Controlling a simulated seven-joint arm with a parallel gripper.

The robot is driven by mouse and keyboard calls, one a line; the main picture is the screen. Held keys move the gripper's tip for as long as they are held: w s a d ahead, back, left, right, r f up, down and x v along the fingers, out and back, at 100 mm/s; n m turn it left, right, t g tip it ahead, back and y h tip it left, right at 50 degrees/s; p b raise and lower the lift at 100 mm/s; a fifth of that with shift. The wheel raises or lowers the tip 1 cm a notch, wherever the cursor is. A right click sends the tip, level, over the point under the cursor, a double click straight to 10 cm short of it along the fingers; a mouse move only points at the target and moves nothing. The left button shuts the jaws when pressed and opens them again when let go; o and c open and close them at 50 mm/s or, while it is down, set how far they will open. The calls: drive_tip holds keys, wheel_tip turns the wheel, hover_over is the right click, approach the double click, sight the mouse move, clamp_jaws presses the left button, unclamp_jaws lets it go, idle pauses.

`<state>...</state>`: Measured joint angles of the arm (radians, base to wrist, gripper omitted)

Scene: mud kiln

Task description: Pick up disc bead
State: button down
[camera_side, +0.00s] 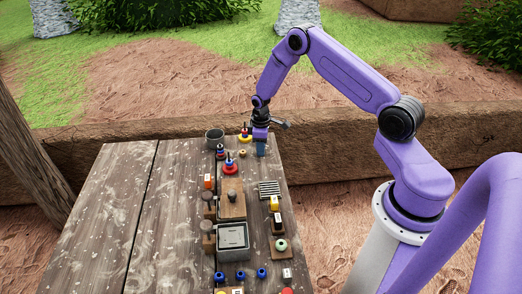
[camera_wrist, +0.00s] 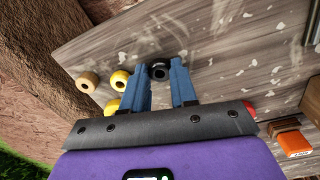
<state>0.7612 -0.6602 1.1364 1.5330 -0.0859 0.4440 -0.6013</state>
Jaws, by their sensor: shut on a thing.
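My gripper (camera_wrist: 159,67) points down at the table's far right corner, its two blue fingers apart by about one bead's width. A black round bead with a hole (camera_wrist: 158,72) sits between the fingertips, and they are shut on it. It looks to be at or close to table height; I cannot tell whether it touches the wood. In the side view my gripper (camera_side: 261,148) hides the bead. A tan ring bead (camera_wrist: 88,82) and a yellow ring bead (camera_wrist: 120,80) lie left of the fingers in the wrist view. Which bead is the disc bead is not certain.
A yellow-based peg (camera_side: 245,136) stands just left of my gripper, with a grey cup (camera_side: 214,137) beyond. The table's left side (camera_side: 130,200) is clear.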

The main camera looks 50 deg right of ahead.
drive_tip(key=shift+r, duration=0.15)
drive_tip(key=shift+r, duration=0.6)
drive_tip(key=s+a+r, duration=0.3)
drive_tip(key=s+r, duration=0.8)
drive_tip(key=s, duration=0.2)
drive_tip(key=shift+s+a+r, duration=0.25)
drive_tip(key=shift+a+r, duration=0.05)
drive_tip(key=shift+a, duration=0.1)
